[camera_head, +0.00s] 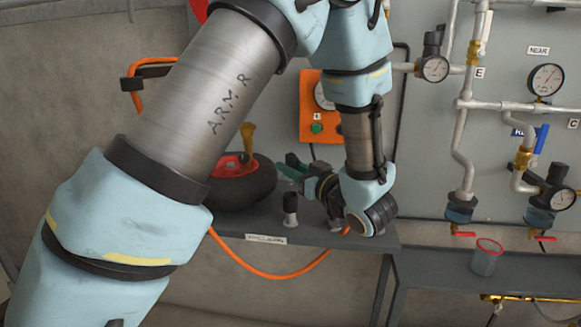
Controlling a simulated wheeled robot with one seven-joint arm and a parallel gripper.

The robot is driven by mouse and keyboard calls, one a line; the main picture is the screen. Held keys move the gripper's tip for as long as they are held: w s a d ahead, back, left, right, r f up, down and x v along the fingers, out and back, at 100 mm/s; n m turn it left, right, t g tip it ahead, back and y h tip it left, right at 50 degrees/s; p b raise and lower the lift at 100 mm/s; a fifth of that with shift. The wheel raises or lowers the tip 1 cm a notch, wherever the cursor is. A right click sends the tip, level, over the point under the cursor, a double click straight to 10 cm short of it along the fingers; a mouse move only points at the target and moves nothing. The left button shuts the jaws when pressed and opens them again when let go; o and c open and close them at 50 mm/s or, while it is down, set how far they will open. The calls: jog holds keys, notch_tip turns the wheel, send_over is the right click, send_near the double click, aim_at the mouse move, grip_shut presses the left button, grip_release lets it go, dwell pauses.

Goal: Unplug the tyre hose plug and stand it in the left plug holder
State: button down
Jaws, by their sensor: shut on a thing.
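My gripper (307,181) reaches left over the shelf, close to the right side of the tyre (242,187). It is shut on a small dark green piece (291,171), which seems to be the tyre hose plug; my wrist and fingers hide most of the hold. The tyre lies on the shelf with a red hub and an upright brass fitting (248,138). A small black-topped post (290,207) with a pale base, perhaps a plug holder, stands below my gripper. A second small post (334,222) shows partly behind my wrist.
An orange hose (285,277) hangs in a loop below the shelf (262,228). An orange gauge box (313,116) is on the wall behind my arm. Pipes, gauges and valves fill the right, above a lower bench with a red-rimmed cup (486,258).

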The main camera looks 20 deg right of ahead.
jog(key=shift+f, duration=0.4)
jog(key=shift+f+b, duration=0.9)
jog(key=shift+f, duration=0.2)
jog(key=shift+f+b, duration=0.6)
jog(key=shift+f, duration=0.8)
dwell(1.0)
jog(key=c, duration=0.6)
grip_release()
jog(key=v, duration=0.8)
jog(key=shift+p, duration=0.3)
jog(key=shift+s, duration=0.1)
